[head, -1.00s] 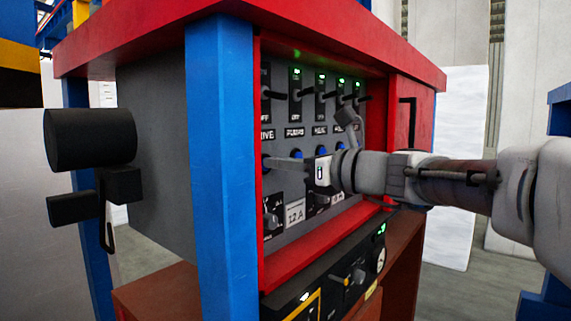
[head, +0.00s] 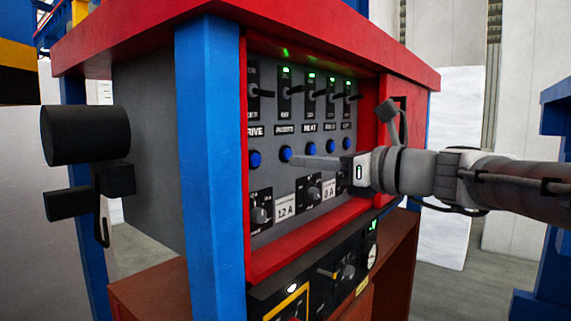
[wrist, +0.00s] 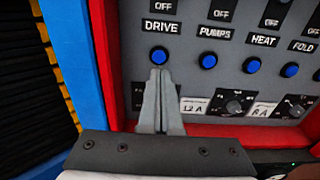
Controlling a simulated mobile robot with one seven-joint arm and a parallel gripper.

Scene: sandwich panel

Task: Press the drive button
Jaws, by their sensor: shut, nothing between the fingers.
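The drive button is a round blue button (head: 256,159) under the DRIVE label at the left end of the button row. In the wrist view the drive button (wrist: 159,55) sits just above my fingertips. My gripper (head: 294,161) is shut and empty, its fingers reaching left toward the panel. In the head view its tips are to the right of the drive button and apart from it. In the wrist view the shut fingertips (wrist: 158,72) line up just below the button; I cannot tell the depth gap there.
Beside it is the PUMPS button (wrist: 208,60), then HEAT (wrist: 253,66) and FOLD (wrist: 291,70). Black switches with green lights (head: 286,88) sit above, and knobs (head: 260,213) below. A blue post (head: 207,170) and red frame edge the panel's left side.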

